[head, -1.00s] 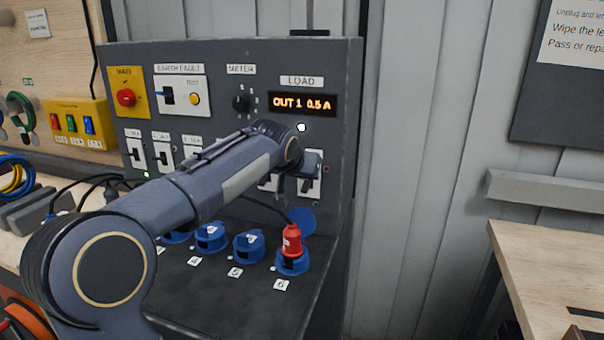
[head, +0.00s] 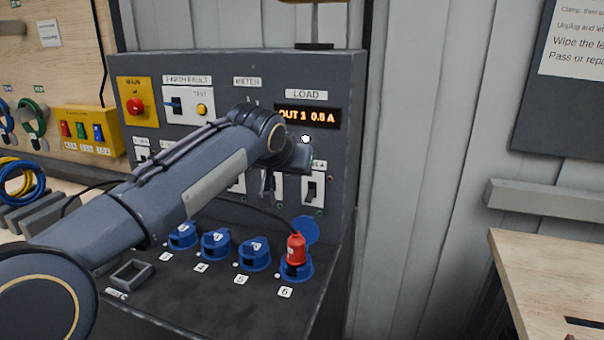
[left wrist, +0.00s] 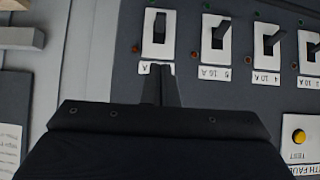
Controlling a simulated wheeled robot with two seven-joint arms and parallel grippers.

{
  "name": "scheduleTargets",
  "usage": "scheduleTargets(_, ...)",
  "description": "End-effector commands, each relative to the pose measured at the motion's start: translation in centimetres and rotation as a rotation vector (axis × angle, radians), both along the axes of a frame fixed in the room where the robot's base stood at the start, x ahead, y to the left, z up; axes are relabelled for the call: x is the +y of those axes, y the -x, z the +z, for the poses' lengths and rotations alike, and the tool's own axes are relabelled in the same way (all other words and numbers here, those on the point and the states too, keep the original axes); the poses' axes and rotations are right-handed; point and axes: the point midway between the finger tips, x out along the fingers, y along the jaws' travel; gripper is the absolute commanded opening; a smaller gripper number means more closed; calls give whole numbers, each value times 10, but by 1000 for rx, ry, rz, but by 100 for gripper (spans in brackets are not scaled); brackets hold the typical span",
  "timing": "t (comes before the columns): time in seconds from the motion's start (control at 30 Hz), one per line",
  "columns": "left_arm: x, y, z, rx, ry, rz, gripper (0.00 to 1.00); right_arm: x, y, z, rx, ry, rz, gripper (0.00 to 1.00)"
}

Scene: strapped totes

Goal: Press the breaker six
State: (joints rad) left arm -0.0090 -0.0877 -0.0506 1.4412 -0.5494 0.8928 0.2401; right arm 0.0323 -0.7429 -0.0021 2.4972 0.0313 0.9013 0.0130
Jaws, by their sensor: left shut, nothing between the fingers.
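Breaker six (head: 313,188) is the rightmost switch in the breaker row on the grey panel, on a white plate with a dark lever. In the left wrist view, turned upside down, the breaker at the far left (left wrist: 160,33) is this one. My left gripper (head: 268,188) is shut and empty, in front of the panel just left of breaker six in the head view. My arm hides some of the other breakers. My right gripper is not in view.
A red plug (head: 296,250) stands in socket 6, its cable running up left behind my gripper. Blue sockets (head: 216,245) line the ledge. The load display (head: 306,117) reads OUT 1 0.5 A. A wooden bench (head: 555,275) stands at right.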

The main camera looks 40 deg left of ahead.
Motion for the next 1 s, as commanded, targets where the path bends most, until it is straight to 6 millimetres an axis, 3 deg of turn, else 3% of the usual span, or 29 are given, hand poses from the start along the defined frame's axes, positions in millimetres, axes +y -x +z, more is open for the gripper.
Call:
scheduleTargets(0.23,-8,26,13,-1,-1,1,0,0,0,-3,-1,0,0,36)
scheduleTargets(0.87,-9,29,14,0,0,0,0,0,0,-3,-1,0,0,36)
scheduleTargets(1.0,-19,41,3,23,22,-25,0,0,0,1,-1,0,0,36)
